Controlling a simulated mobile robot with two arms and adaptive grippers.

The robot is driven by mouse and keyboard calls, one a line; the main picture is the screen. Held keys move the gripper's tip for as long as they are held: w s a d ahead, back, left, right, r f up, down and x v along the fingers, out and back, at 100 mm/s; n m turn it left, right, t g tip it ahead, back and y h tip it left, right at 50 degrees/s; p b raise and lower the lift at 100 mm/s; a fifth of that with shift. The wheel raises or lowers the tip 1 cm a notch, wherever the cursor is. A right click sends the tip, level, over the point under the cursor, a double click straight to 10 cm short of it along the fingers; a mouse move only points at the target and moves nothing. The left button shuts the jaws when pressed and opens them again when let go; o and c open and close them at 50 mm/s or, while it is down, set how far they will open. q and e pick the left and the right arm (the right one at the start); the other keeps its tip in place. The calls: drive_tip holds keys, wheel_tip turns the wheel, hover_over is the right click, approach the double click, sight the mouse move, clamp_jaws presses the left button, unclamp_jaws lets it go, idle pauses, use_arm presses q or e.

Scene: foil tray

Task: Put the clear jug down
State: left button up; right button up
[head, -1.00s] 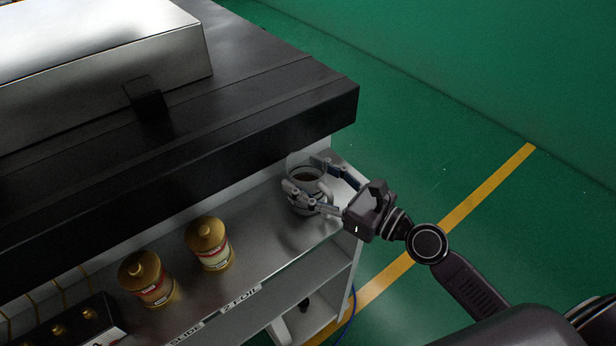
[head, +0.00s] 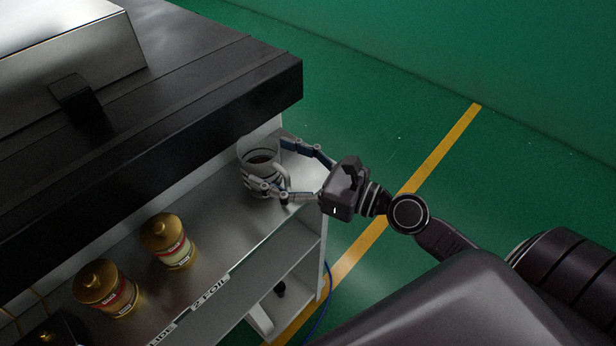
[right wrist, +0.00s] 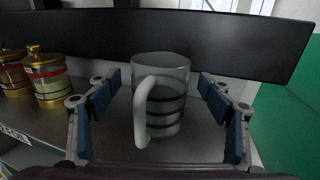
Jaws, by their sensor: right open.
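The clear jug (head: 259,157) stands upright on the metal shelf (head: 225,215), near its right end, with some dark content inside. In the right wrist view the jug (right wrist: 172,78) shows dark bands, and its pale handle (right wrist: 142,112) faces the camera. My right gripper (head: 268,165) is open, with one finger on each side of the jug. In the right wrist view the fingers (right wrist: 160,88) stand apart from the jug, with gaps on both sides. My left gripper is not in view.
A thick black countertop (head: 200,120) overhangs the shelf behind the jug. A metal box (head: 60,50) sits on top. Open green floor (head: 400,90) lies to the right.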

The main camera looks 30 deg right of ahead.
drive_tip(key=b+v, duration=0.4)
drive_tip(key=v, duration=0.4)
drive_tip(key=shift+s+d, duration=0.2)
drive_tip(key=shift+s, duration=0.1)
idle(0.3)
